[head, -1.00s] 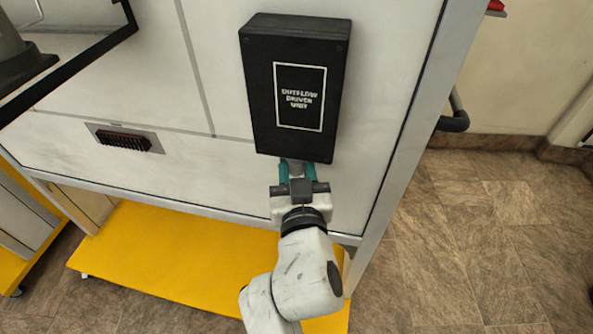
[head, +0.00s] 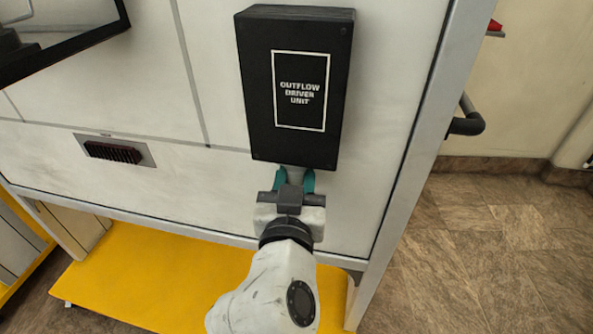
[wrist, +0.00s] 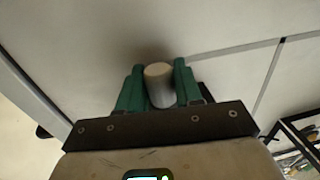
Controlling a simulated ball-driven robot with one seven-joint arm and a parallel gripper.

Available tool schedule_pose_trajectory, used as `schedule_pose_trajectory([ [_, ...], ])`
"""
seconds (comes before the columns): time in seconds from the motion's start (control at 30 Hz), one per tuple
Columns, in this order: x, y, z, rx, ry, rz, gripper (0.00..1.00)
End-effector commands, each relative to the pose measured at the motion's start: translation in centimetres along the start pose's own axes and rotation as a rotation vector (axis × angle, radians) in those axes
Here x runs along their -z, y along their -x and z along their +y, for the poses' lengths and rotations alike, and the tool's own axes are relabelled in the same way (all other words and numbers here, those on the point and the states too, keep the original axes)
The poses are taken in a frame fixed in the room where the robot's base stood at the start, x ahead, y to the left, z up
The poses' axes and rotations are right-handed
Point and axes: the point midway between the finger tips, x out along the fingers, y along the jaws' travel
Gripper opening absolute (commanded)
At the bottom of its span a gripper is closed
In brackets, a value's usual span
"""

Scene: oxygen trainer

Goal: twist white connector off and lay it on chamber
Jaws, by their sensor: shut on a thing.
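The white connector (wrist: 160,84) is a short pale cylinder held between the two teal fingers of my gripper (wrist: 159,86) in the wrist view. In the head view my gripper (head: 293,182) is just under the lower edge of the black box labelled "Outflow Driver Unit" (head: 260,80), and the fingers hide most of the connector. I cannot tell whether the connector is still joined to the box. The box is fixed to the large white panel of the chamber (head: 190,195).
A dark-framed screen (head: 60,55) juts out at the upper left. A dark red socket strip (head: 113,152) is set in the panel. A yellow base shelf (head: 140,270) lies below. A dark handle (head: 468,120) sticks out beyond the panel's right edge; open tiled floor lies there.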

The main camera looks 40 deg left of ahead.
Motion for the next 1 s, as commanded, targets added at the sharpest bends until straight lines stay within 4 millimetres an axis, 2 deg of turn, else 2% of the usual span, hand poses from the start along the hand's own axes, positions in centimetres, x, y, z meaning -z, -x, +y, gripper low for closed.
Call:
schedule_pose_trajectory([
  [0.13, -0.49, -0.08, -0.09, -0.043, 0.001, 0.001, 0.00],
  [0.6, -0.10, -0.06, -0.13, -0.289, 0.000, 0.003, 0.00],
  [1.0, -0.12, -0.06, -0.18, -0.321, 0.000, 0.003, 0.00],
])
